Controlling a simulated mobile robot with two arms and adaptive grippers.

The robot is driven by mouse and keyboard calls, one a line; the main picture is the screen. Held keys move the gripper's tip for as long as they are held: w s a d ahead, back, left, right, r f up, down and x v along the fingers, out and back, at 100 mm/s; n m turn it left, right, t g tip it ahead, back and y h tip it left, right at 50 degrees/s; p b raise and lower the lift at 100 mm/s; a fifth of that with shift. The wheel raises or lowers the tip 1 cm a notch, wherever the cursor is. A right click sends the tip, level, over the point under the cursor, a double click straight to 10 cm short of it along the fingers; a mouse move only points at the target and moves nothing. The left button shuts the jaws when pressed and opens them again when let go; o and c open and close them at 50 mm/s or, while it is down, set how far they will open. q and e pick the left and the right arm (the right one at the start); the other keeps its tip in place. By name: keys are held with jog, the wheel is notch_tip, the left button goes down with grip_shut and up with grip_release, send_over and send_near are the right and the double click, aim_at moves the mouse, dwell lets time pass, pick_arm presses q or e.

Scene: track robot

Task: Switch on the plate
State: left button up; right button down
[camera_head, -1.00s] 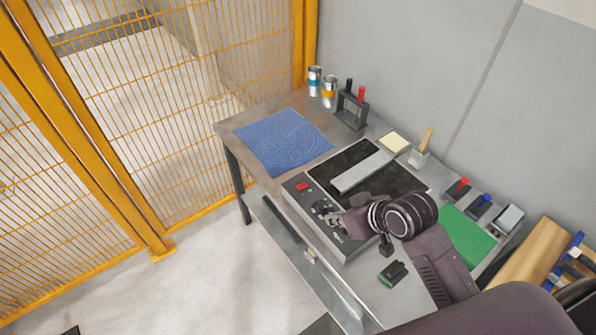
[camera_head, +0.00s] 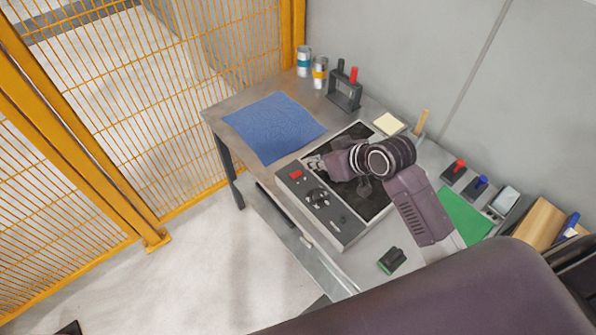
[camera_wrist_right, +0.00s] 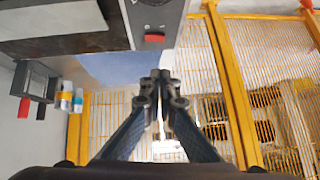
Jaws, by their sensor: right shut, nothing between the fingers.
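The plate (camera_head: 345,228) is a grey unit with a black top and a front control panel. A red switch (camera_head: 295,174) sits at the panel's left end, beside dark knobs (camera_head: 317,196). My right gripper (camera_head: 313,163) is shut and empty, over the plate's left edge just behind the red switch. In the right wrist view, the closed fingertips (camera_wrist_right: 161,77) are near the red switch (camera_wrist_right: 154,38), with a gap between them in the picture. I cannot tell the switch's position. My arm hides much of the black top. My left gripper is not in view.
A blue cloth (camera_head: 273,127) lies left of the plate. Two cans (camera_head: 319,72) and a rack with red and black handles (camera_head: 344,92) stand behind. A green-based object (camera_head: 391,260) lies near the front edge. A yellow fence (camera_head: 150,120) stands at the left.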

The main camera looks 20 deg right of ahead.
send_over(296, 175)
jog(key=s, duration=0.1)
jog(key=f, duration=0.4)
jog(key=shift+s+d+f+p, duration=0.15)
jog(key=shift+s+f+p, duration=0.05)
jog(key=shift+p, duration=0.2)
notch_tip(296, 175, down, 3)
jog(key=shift+s+r+p, duration=0.1)
jog(key=shift+r+p, duration=0.05)
jog(key=shift+p, duration=0.15)
jog(key=shift+s+f, duration=0.1)
jog(key=shift+f, duration=0.55)
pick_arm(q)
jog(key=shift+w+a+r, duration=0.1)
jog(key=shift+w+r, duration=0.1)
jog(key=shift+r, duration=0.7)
pick_arm(e)
jog(key=shift+f, duration=0.1)
